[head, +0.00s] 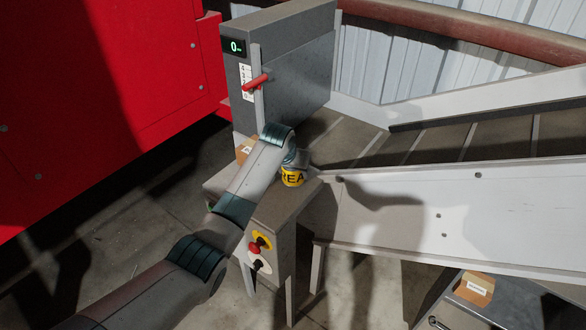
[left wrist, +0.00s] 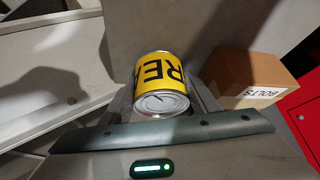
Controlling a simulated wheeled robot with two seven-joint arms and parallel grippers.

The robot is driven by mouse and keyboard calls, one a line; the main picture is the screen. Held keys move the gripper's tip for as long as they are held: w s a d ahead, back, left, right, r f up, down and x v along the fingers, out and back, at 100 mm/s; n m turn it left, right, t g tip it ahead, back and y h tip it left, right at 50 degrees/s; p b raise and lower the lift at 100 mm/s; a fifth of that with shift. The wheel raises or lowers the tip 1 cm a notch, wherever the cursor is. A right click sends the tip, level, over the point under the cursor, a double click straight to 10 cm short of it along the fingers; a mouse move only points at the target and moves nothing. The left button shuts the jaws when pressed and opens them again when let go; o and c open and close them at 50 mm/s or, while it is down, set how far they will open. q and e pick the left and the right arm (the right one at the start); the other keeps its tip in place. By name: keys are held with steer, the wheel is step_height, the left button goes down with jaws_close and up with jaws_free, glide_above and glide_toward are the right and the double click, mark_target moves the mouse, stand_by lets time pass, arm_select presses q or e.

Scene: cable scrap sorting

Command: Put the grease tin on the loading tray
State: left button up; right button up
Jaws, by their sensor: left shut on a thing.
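The grease tin (head: 293,177) is a yellow can with black lettering and silver ends. In the left wrist view the tin (left wrist: 163,80) sits between my fingers, its silver end facing the camera. My left gripper (head: 294,164) is shut on it; the fingers (left wrist: 162,95) are partly hidden by the tin and palm. The tin is over or on a grey flat top (head: 283,200) at the conveyor's lower end, which looks like the loading tray. I cannot tell whether the tin touches it. My right gripper is out of view.
A cardboard box labelled BOLTS (left wrist: 257,80) stands close beside the tin. A grey gate housing (head: 285,65) with a red lever rises behind. The conveyor's white side wall (head: 440,205) is on the right. Another small box (head: 474,288) lies at lower right.

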arm_select(q)
steer(key=shift+f, duration=0.15)
steer(key=shift+f, duration=0.2)
steer(key=o, duration=1.4)
steer(key=shift+r, duration=0.2)
steer(key=b+v, duration=0.3)
steer(key=v, duration=0.9)
